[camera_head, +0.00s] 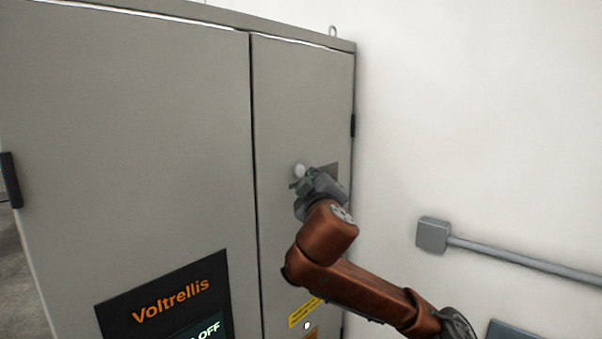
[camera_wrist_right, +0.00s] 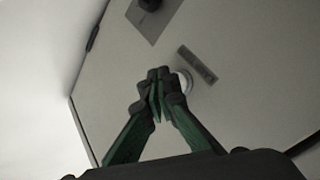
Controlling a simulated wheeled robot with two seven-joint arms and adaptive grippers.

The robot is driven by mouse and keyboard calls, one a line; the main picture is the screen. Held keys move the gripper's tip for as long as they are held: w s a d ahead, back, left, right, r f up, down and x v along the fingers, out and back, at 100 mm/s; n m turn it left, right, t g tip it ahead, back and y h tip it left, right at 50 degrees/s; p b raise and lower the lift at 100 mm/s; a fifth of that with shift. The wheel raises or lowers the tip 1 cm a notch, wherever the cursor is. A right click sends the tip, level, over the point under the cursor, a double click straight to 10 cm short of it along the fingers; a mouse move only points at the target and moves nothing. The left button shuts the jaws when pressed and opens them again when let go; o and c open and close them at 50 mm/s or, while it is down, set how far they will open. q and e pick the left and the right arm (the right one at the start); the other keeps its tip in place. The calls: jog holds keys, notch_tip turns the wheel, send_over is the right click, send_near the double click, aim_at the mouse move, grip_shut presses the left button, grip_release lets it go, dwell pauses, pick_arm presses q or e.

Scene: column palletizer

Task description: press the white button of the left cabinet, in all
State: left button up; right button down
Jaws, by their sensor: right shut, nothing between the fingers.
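The grey cabinet (camera_head: 150,120) fills the left of the head view. Its white round button (camera_head: 299,171) is on the narrow right door, beside a grey plate (camera_head: 329,171). My right gripper (camera_head: 311,178) is shut and empty at the door, just right of and below the button. In the right wrist view the shut green fingertips (camera_wrist_right: 158,82) overlap the left side of the white button (camera_wrist_right: 185,80), hiding part of it. I cannot tell whether they touch it. My left gripper is not in view.
A dark knob (camera_wrist_right: 149,4) on a grey plate and a small label plate (camera_wrist_right: 197,64) are near the fingers. A Voltrellis panel (camera_head: 170,300) is low on the left door. A conduit box (camera_head: 432,235) is on the white wall at right.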

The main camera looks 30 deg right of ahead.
jog(key=shift+w, duration=0.15)
jog(key=shift+w+a, duration=0.2)
jog(key=shift+w, duration=0.1)
jog(key=shift+w+a, duration=0.1)
jog(key=shift+w, duration=0.2)
dwell(0.9)
jog(key=shift+s, duration=0.15)
jog(key=shift+s+d, duration=0.3)
jog(key=shift+s, duration=0.3)
jog(key=shift+b, duration=0.3)
jog(key=s, duration=0.1)
jog(key=s+d+b, duration=0.1)
jog(key=s, duration=0.1)
jog(key=s+d+b, duration=0.1)
jog(key=shift+s, duration=0.3)
